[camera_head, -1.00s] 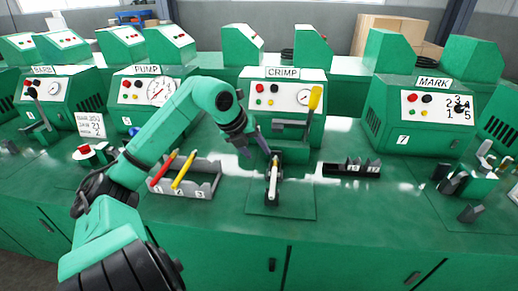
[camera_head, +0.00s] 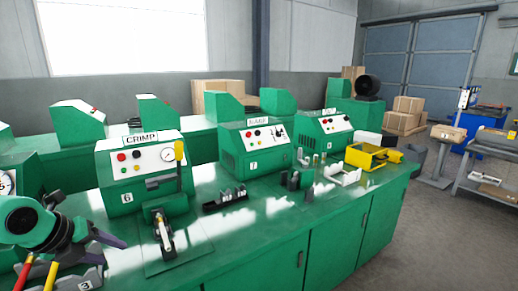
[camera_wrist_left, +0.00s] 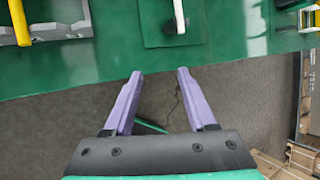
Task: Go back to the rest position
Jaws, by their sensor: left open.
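My left gripper (camera_head: 112,240) comes in at the left edge of the head view, left of the crimp fixture (camera_head: 160,228). In the left wrist view its two purple fingers (camera_wrist_left: 160,76) are apart with nothing between them. They point at the bench edge, with grey floor showing between and below them. A white-topped piece in the fixture (camera_wrist_left: 178,14) shows past the fingertips, apart from them. My right gripper is in no view.
The CRIMP machine (camera_head: 143,172) stands behind the fixture. A dark slotted rack (camera_head: 226,199) and more green machines (camera_head: 252,149) stand to the right. A grey rack with a red and a yellow handle (camera_head: 38,274) is at lower left.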

